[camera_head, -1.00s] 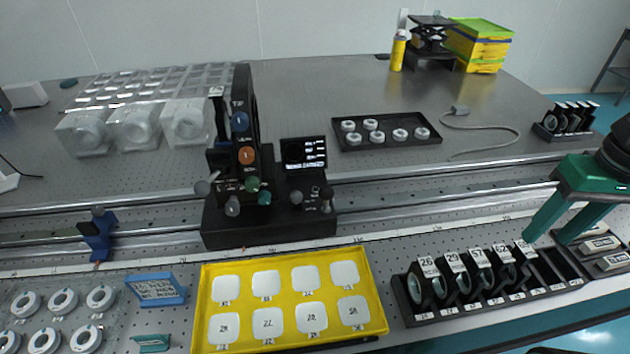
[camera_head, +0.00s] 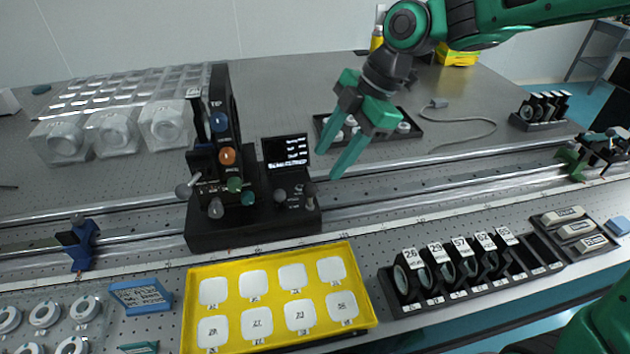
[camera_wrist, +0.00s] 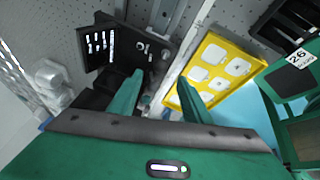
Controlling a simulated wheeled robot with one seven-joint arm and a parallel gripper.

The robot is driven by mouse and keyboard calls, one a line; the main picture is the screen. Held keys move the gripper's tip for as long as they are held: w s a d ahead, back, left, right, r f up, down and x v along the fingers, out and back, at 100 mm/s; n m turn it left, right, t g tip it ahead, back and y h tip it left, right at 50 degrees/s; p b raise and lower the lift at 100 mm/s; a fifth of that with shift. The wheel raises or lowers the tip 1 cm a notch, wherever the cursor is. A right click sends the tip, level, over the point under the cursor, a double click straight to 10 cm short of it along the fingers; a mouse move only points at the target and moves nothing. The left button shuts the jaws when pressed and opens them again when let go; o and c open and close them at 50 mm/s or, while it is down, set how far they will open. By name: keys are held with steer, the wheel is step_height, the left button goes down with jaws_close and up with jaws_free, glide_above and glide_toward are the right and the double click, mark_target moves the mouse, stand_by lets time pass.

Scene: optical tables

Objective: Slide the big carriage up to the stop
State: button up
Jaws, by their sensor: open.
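The big carriage (camera_head: 255,222) is a black block on the rail, left of the picture's middle. It bears a dark tower with coloured knobs and a small lit screen (camera_head: 285,150). A blue clamp (camera_head: 80,245), which looks like the stop, sits on the rail to its left, with a clear gap between them. My gripper (camera_head: 327,162) is open and empty, above and just right of the carriage's screen end. In the wrist view my two fingers (camera_wrist: 160,78) point toward the carriage's screen and small knobs (camera_wrist: 145,50). I cannot tell whether they touch anything.
The rail (camera_head: 430,175) runs across the table, with a green and black device (camera_head: 590,155) at its right end. In front lie a yellow tray (camera_head: 365,315) and a black rack of numbered holders (camera_head: 470,280). A black tray of rings (camera_head: 415,128) lies behind my gripper.

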mark_target(313, 184)
steer(key=x, duration=0.8)
steer(key=shift+a+f, duration=0.1)
steer(key=shift+f, duration=0.15)
jaws_close()
